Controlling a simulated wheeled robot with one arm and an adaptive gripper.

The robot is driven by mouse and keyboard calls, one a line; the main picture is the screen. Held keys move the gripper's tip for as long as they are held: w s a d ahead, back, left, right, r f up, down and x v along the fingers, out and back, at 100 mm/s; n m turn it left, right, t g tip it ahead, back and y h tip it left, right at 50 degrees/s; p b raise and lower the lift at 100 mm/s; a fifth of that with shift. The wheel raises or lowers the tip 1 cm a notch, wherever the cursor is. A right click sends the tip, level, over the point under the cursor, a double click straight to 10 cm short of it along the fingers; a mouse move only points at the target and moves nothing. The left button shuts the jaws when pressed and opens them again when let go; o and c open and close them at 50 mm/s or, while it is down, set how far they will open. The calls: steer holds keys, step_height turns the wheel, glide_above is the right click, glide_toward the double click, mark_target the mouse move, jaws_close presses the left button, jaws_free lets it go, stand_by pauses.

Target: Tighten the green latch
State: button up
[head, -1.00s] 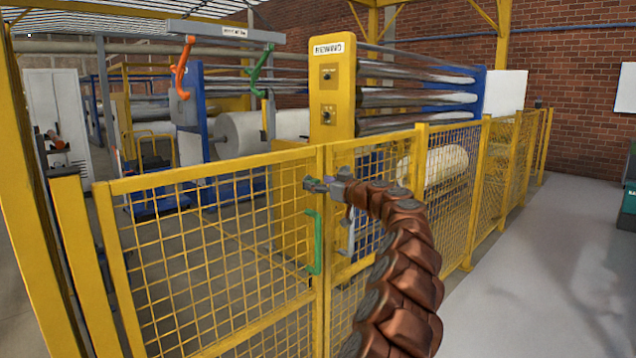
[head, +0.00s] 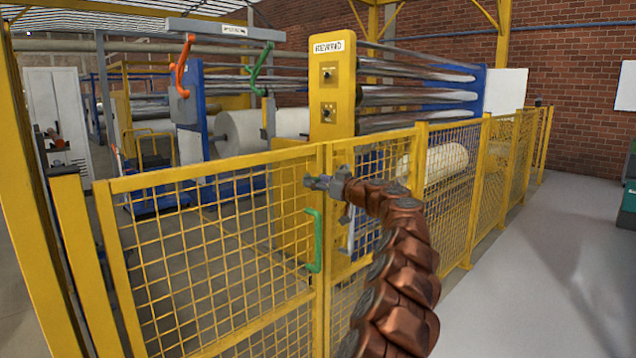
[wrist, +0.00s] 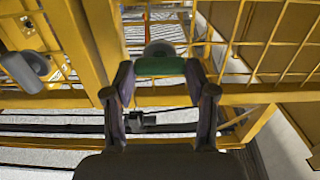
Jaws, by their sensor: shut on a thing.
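In the head view my gripper (head: 314,183) is at the top of the yellow gate, beside the post. The wrist view shows its two fingers (wrist: 160,72) on either side of the green latch (wrist: 160,67), which spans the space between the fingertips. My gripper is shut on it. In the head view the fingers hide this green part. A vertical green handle (head: 317,240) is on the gate just below my gripper, apart from it.
The yellow mesh fence (head: 205,260) runs across the front. Behind it stand the yellow rewind panel (head: 330,90), an orange lever (head: 181,66), another green lever (head: 258,68) and a white roll (head: 445,163). The grey floor (head: 535,270) at right is open.

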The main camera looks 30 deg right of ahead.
steer(key=shift+m, duration=0.4)
steer(key=shift+c, duration=0.2)
steer(key=m, duration=0.7)
steer(key=shift+d+m+p, duration=0.1)
steer(key=shift+m+p, duration=0.2)
steer(key=shift+p, duration=0.1)
steer(key=m+p, duration=0.2)
steer(key=m, duration=0.3)
steer(key=shift+d, duration=0.1)
steer(key=shift+f+m+p, duration=0.1)
steer(key=shift+m+p, duration=0.95)
steer(key=shift+m, duration=0.75)
steer(key=o, duration=1.2)
steer(key=shift+f, duration=0.1)
steer(key=shift+c, duration=0.2)
